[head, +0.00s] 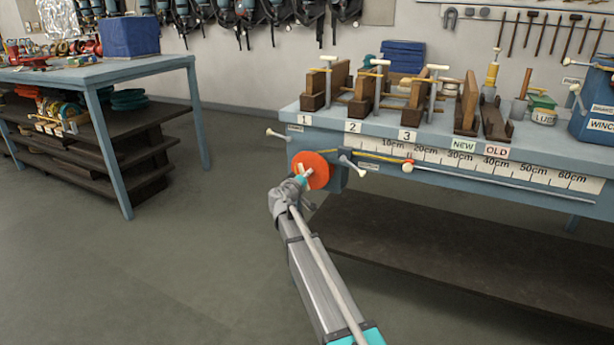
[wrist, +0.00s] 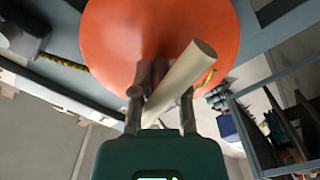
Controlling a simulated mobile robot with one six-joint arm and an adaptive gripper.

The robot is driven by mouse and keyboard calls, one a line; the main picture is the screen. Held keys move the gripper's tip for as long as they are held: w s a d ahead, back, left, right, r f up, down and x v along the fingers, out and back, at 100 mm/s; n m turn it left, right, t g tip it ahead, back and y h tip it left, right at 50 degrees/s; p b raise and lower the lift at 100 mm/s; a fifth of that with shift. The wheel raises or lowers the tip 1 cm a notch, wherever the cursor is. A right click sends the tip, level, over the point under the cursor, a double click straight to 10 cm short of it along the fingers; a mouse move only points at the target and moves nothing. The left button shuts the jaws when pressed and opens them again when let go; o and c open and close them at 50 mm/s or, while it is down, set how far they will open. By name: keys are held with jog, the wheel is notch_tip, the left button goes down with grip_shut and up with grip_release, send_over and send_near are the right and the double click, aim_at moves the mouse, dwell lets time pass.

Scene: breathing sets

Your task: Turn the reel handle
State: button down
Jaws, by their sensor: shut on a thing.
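The reel is an orange disc (head: 318,170) on the left front corner of the blue workbench. It fills the upper middle of the wrist view (wrist: 140,35). Its handle, a cream rod (wrist: 185,75), stands slanted in front of the disc in the wrist view. My gripper (head: 304,180) is at the disc's lower left in the head view. In the wrist view its two fingers (wrist: 160,105) are shut on the handle, one on each side. The handle's lower end is partly hidden between the fingers.
The workbench (head: 560,155) carries several wooden clamps and a measuring scale on its front edge. White-ended levers (head: 352,165) stick out right of the reel. A second blue table (head: 100,75) stands at the left. The floor between is clear.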

jog(key=shift+s+a+n, duration=0.1)
jog(key=shift+n, duration=2.7)
jog(key=c, duration=0.6)
grip_release()
jog(key=shift+c, duration=0.2)
jog(key=v, duration=1.2)
jog(key=shift+r, duration=0.1)
